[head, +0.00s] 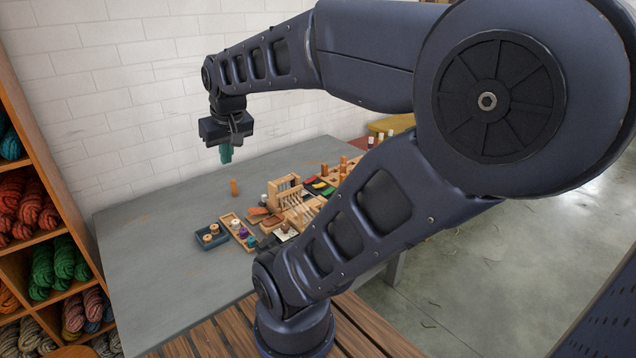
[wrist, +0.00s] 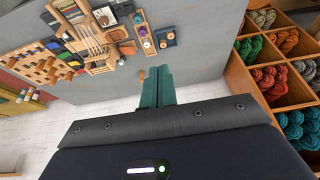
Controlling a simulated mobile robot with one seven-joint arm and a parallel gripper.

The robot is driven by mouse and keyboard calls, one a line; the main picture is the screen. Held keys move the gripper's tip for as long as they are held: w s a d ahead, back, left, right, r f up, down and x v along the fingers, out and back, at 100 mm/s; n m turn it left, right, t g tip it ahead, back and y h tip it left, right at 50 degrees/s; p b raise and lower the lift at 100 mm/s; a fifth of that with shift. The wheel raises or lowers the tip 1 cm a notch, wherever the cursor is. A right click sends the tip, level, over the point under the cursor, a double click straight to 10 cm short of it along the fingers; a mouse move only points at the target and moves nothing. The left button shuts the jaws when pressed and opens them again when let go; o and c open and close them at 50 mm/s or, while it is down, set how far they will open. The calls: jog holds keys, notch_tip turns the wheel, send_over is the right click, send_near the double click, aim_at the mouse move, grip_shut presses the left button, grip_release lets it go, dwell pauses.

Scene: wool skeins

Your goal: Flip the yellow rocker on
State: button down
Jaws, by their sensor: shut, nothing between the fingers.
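A small dark panel (head: 320,187) with green, yellow and red strips lies on the grey table among wooden parts in the head view. The yellow rocker is too small there to tell for sure, and so is its position. My gripper (head: 226,158) hangs above the far left part of the table, pointing down, well to the left of and above the panel. Its teal fingers (wrist: 158,84) are together and empty in the wrist view. I cannot pick out the yellow rocker in the wrist view.
The grey table (head: 150,240) is bare at its left. A blue tray (head: 212,236) with wooden spools, a wooden rack (head: 284,192) and a lone orange peg (head: 234,187) stand on it. A shelf of wool skeins (head: 50,260) is at the left. A white brick wall (head: 100,100) rises behind.

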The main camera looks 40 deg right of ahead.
jog(key=w+d+r+g, duration=0.2)
jog(key=w+d, duration=0.8)
jog(key=w, duration=0.4)
jog(key=g+y, duration=0.2)
jog(key=y, duration=0.2)
send_over(316, 186)
jog(key=d, duration=0.6)
notch_tip(316, 186, down, 27)
jog(key=shift+w+a+f, duration=0.1)
jog(key=shift+w+a, duration=0.05)
jog(key=shift+a, duration=0.1)
jog(key=x, duration=1.4)
jog(key=shift+d, duration=0.2)
